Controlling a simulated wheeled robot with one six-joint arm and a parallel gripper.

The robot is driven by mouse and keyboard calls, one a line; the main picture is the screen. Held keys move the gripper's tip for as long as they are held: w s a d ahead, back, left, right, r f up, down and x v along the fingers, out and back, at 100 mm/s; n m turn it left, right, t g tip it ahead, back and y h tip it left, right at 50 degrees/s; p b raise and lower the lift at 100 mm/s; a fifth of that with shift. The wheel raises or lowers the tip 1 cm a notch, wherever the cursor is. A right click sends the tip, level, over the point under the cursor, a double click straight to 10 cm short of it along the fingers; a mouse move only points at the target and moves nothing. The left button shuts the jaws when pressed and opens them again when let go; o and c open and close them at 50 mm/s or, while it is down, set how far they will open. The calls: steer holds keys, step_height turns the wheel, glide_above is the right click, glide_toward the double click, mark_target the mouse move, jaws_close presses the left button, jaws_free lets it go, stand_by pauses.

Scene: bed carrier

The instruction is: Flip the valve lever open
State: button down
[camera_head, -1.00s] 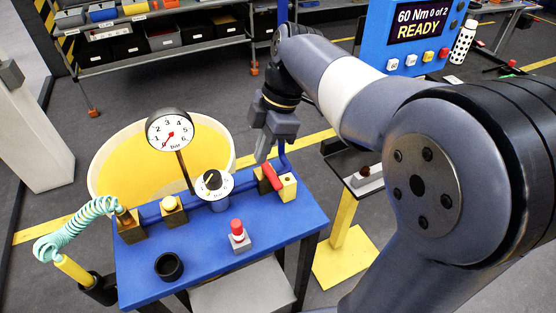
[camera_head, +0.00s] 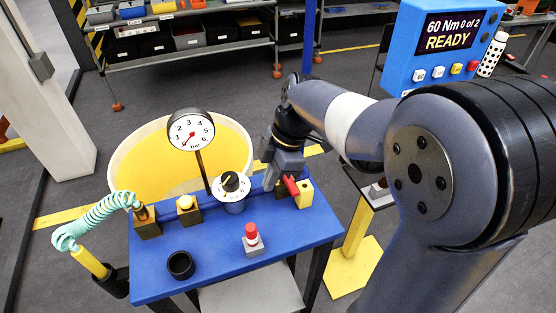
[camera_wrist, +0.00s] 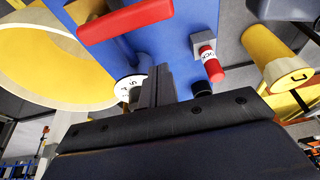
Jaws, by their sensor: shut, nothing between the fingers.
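The red valve lever (camera_head: 291,186) is at the right back of the blue bench, against a yellow block (camera_head: 305,194). In the wrist view the lever (camera_wrist: 125,20) is a red bar at the upper left, apart from the fingers in the picture. My gripper (camera_head: 272,181) is shut and empty, pointing down just left of the lever in the head view; whether it touches the lever is unclear there. The closed fingers (camera_wrist: 160,88) also show in the wrist view. The gripper partly hides the valve's base.
The blue bench (camera_head: 215,275) also carries a pressure gauge (camera_head: 191,131), a dial knob (camera_head: 232,187), a red button (camera_head: 252,234) and a black cup (camera_head: 181,265). A teal coiled hose (camera_head: 102,217) is at left. A yellow bin (camera_head: 150,165) stands behind.

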mark_target(288, 183)
steer(key=d+f, duration=0.1)
steer(key=w+d+f+p, duration=0.1)
steer(key=d, duration=0.1)
steer(key=shift+d, duration=0.1)
